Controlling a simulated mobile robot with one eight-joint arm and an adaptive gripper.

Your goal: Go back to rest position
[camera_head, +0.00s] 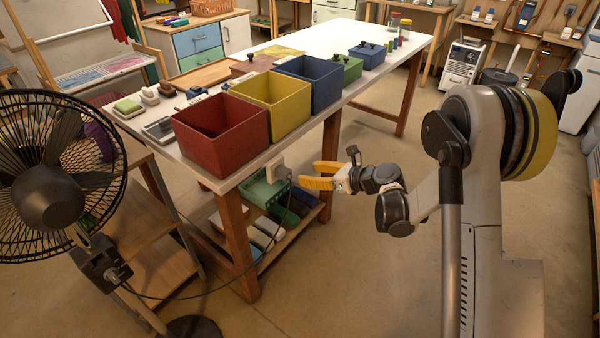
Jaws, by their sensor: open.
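My gripper (322,176) has orange-yellow fingers that point left, and they are spread apart with nothing between them. It hangs off the near right side of the white table (395,75), below the tabletop's height in the picture. My arm reaches to it from the right. The fingers appear close to a green device (264,190) under the table's edge; I cannot tell the exact gap.
Red (222,150), yellow (290,112) and blue (328,90) boxes line the table's near edge. A black fan (45,196) stands at left with a trailing cable. A lower shelf (290,235) holds several items. Open floor (350,285) lies below my gripper.

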